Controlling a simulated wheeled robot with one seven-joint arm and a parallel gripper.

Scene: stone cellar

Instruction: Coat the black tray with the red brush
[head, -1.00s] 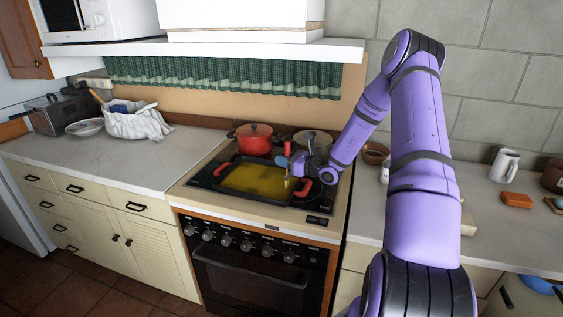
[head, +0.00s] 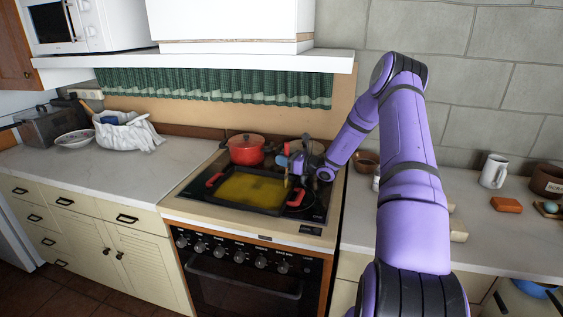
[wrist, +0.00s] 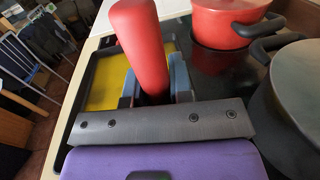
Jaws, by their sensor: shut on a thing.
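The black tray (head: 236,207) with red handles sits on the stove top, and a yellow layer covers its inside. It also shows in the wrist view (wrist: 83,127), with yellow inside it. My gripper (head: 291,168) is over the tray's right end. In the wrist view my gripper (wrist: 155,88) is shut on the red brush (wrist: 140,45), whose thick red handle stands up between the fingers. The brush's lower end is hidden there by the gripper; in the head view a small yellowish tip shows below the gripper, and I cannot tell if it touches the tray.
A red pot (head: 246,150) stands behind the tray, and a dark pot (wrist: 300,95) is close to my gripper on the right. A white mug (head: 494,170) and an orange block (head: 506,205) are on the right counter. The left counter (head: 100,175) is mostly clear.

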